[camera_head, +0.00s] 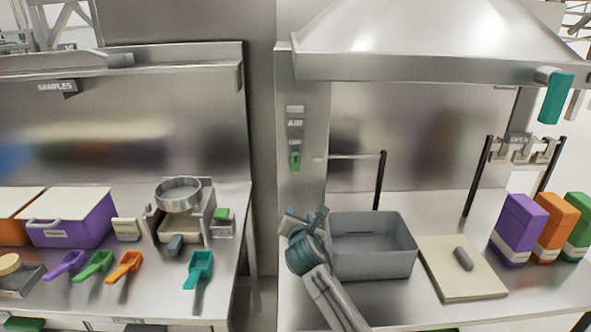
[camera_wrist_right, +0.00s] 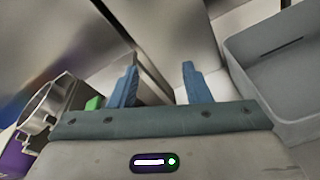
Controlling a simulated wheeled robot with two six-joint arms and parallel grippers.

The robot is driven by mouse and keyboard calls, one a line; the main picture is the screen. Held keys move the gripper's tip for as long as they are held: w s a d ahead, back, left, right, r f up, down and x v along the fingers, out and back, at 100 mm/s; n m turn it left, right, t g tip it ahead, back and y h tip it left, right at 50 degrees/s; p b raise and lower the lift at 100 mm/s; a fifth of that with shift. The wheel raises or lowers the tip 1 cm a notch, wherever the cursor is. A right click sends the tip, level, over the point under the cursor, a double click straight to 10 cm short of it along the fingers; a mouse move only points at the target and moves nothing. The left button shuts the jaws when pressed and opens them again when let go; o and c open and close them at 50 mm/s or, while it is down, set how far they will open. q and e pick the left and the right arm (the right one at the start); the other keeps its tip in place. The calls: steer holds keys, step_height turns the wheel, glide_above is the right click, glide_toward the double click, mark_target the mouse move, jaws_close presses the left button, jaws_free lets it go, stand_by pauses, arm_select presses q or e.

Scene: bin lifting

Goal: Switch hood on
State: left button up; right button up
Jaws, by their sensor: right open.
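The hood (camera_head: 420,45) hangs over the right bench in the head view. A green switch (camera_head: 295,160) sits on the metal column left of the hood's back panel, below a plate reading "AIR" (camera_head: 295,124). A small label reading "OFF" is just above the switch. My right gripper (camera_head: 305,212) is below the switch, in front of the column and apart from it. In the right wrist view its two blue fingers (camera_wrist_right: 159,82) are spread with nothing between them. The switch cannot be made out in the wrist view. My left gripper is not in view.
A grey bin (camera_head: 405,262) stands right beside my right gripper and also fills the right of the wrist view (camera_wrist_right: 285,70). A board (camera_head: 455,285) lies farther right. The left bench holds a sieve device (camera_head: 180,195) and coloured scoops (camera_head: 198,268). A gap separates the benches.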

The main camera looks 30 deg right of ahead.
mark_target(296, 163)
steer(key=w+d+r+n+t+h, duration=0.2)
steer(key=w+r+n, duration=0.3)
steer(key=r, duration=0.3)
steer(key=shift+y, duration=0.3)
steer(key=p+x, duration=0.2)
steer(key=x, duration=0.8)
steer(key=shift+w+d+r, duration=0.1)
steer(key=shift+d, duration=0.2)
jaws_close()
